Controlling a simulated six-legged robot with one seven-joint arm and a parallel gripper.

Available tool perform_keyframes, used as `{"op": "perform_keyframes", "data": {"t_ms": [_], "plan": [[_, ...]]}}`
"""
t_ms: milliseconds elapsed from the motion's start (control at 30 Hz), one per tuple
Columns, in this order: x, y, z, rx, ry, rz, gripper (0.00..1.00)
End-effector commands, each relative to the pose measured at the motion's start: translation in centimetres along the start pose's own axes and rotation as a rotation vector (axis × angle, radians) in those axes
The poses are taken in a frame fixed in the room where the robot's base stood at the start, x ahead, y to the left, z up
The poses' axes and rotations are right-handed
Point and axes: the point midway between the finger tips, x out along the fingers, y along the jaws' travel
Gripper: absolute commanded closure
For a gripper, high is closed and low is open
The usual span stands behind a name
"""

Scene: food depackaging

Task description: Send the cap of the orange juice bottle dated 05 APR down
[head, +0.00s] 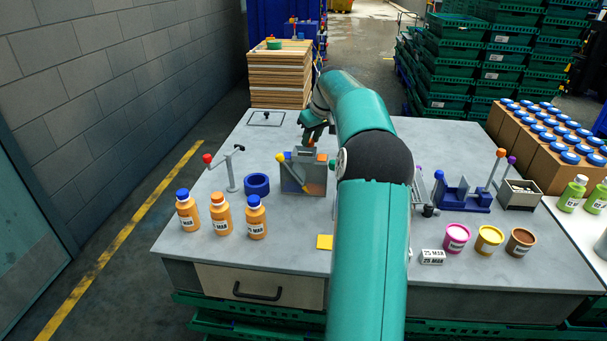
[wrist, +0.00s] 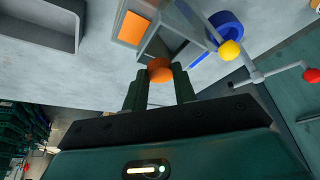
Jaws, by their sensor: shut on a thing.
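Three orange juice bottles stand at the left of the table in the head view: a left one with a blue cap (head: 187,210), a middle one with an orange-red top (head: 219,214) and a right one with a blue cap (head: 256,218). Their labels seem to read MAR; the day figures are too small to read. My gripper (wrist: 159,78) is shut on a round orange cap (wrist: 160,70), held at the fingertips. It is over the far side of a grey box (head: 290,183) with a yellow-knobbed lever and orange panel (wrist: 132,27); I cannot tell whether the cap touches it.
A blue ring (head: 256,184) and a red-knobbed stand (head: 231,178) are left of the box. Pink, yellow and brown tubs (head: 456,238) and a blue fixture (head: 465,197) are at right. The table's left front is clear.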

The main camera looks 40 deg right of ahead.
Motion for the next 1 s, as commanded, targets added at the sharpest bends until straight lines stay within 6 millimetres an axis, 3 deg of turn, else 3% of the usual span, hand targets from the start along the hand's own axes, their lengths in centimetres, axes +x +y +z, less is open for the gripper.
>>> {"op": "perform_keyframes", "data": {"t_ms": [467, 500, 600, 1000], "plan": [[1.27, 0.2, 0.31, 0.0, 0.002, 0.002, 0.93], [1.27, 0.2, 0.3, 0.0, 0.002, 0.002, 0.65], [1.26, 0.19, 0.3, 0.0, 0.002, 0.002, 0.47], [0.46, 0.24, 0.29, 0.0, 0.003, 0.004, 0.47]]}}
